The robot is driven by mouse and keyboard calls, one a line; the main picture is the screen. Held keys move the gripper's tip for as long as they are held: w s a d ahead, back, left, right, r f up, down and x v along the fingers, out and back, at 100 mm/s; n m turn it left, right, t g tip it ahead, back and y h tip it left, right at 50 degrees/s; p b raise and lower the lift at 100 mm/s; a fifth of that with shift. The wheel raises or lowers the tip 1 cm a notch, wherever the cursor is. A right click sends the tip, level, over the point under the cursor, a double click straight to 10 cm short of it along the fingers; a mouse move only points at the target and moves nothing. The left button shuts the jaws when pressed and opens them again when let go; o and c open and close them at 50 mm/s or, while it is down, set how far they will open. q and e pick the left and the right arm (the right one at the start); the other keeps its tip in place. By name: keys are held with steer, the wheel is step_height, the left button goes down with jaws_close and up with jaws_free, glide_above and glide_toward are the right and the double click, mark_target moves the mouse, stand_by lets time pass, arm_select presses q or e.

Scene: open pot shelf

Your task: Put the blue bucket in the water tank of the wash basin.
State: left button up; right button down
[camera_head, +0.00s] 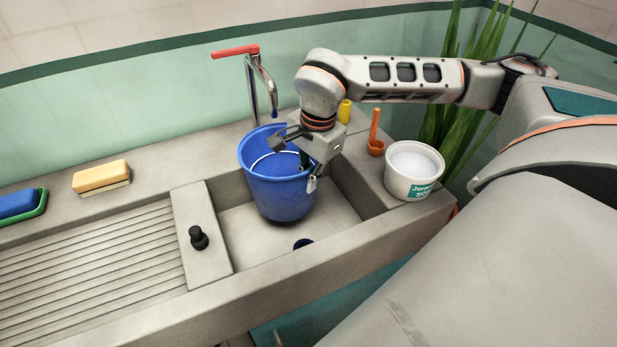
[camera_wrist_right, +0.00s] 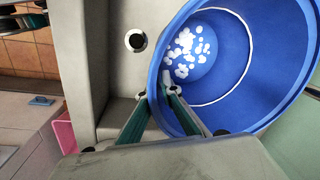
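The blue bucket (camera_head: 280,190) is over or in the water tank (camera_head: 338,222) of the grey wash basin, below the tap; I cannot tell whether its bottom touches the tank floor. In the right wrist view the bucket (camera_wrist_right: 243,60) fills the right side, with white blobs at its bottom. My right gripper (camera_head: 306,172) is at the bucket's near right rim. In the right wrist view its fingers (camera_wrist_right: 157,95) straddle the bucket wall, one inside and one outside, and look shut on the rim. My left gripper is not in view.
The tap (camera_head: 262,85) with a red lever rises behind the bucket. A white tub (camera_head: 413,172), an orange scoop (camera_head: 375,140) and a yellow bottle (camera_head: 345,111) stand on the right ledge. A black plug (camera_head: 198,238) sits on the divider.

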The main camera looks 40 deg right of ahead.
steer(key=c, duration=2.3)
jaws_free()
steer(key=r, duration=0.4)
steer(key=s+r+p, duration=0.1)
steer(key=r, duration=0.3)
steer(key=r+p, duration=0.1)
steer(key=r, duration=0.4)
steer(key=shift+s+d, duration=0.15)
steer(key=shift+s, duration=0.1)
